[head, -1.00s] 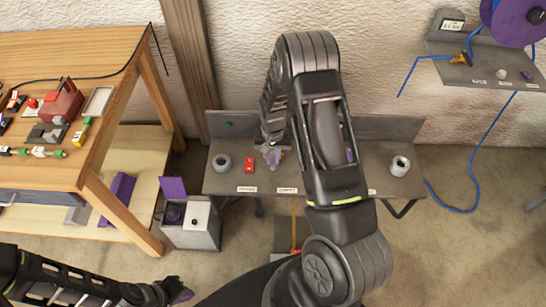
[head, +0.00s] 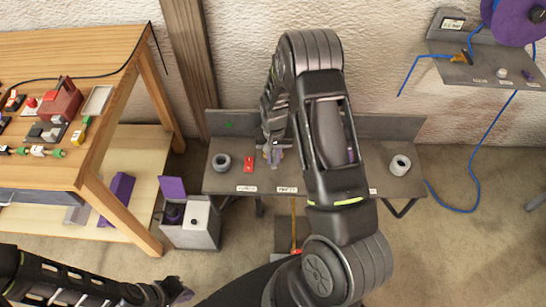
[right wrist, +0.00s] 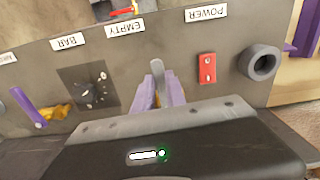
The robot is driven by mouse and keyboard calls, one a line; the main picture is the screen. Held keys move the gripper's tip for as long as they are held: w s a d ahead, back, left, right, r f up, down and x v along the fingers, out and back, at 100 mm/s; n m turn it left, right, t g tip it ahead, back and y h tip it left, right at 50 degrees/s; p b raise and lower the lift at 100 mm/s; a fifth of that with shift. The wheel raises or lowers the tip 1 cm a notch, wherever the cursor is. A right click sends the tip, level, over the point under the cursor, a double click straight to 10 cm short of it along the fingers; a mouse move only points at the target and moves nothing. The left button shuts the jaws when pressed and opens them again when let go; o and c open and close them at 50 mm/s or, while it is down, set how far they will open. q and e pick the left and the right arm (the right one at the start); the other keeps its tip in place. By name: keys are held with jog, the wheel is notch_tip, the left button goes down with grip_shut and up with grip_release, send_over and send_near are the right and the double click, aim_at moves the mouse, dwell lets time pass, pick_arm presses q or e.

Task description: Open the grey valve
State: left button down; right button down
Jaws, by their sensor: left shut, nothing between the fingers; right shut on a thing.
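In the head view the right gripper (head: 273,155) is over the panel, right of the red switch; my arm hides part of the panel and the lever is hard to make out there. My left gripper (head: 180,292) is shut and empty at the bottom left, far from the valve.
A blue cable hangs at right.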

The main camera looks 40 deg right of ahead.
jog(key=d+n+b, duration=0.1)
jog(key=n+b, duration=0.1)
jog(key=d+n+b, duration=0.1)
jog(key=n+b, duration=0.1)
jog(key=shift+s+f, duration=0.2)
jog(key=shift+s, duration=0.2)
jog(key=d+n+b, duration=0.1)
jog(key=n, duration=0.1)
jog(key=d+n+b, duration=0.1)
jog(key=n+b, duration=0.1)
jog(key=shift+n, duration=0.4)
jog(key=n, duration=0.1)
jog(key=d+n+b, duration=0.1)
jog(key=n+b, duration=0.1)
jog(key=shift+w+d+r+n, duration=0.1)
jog(key=shift+w+d+n, duration=0.2)
jog(key=shift+d, duration=0.1)
jog(key=n, duration=0.1)
jog(key=d+n, duration=0.1)
jog(key=shift+w+n+b, duration=0.3)
jog(key=shift+b, duration=0.1)
jog(key=shift+w+d+r+n+b, duration=0.1)
jog(key=shift+w+d+n+b, duration=0.1)
jog(key=shift+n, duration=0.4)
jog(key=shift+w+d+n+b, duration=0.1)
jog(key=shift+w+d+n, duration=0.1)
jog(key=shift+n, duration=0.4)
jog(key=c, duration=1.4)
grip_release()
jog(key=shift+o, duration=0.2)
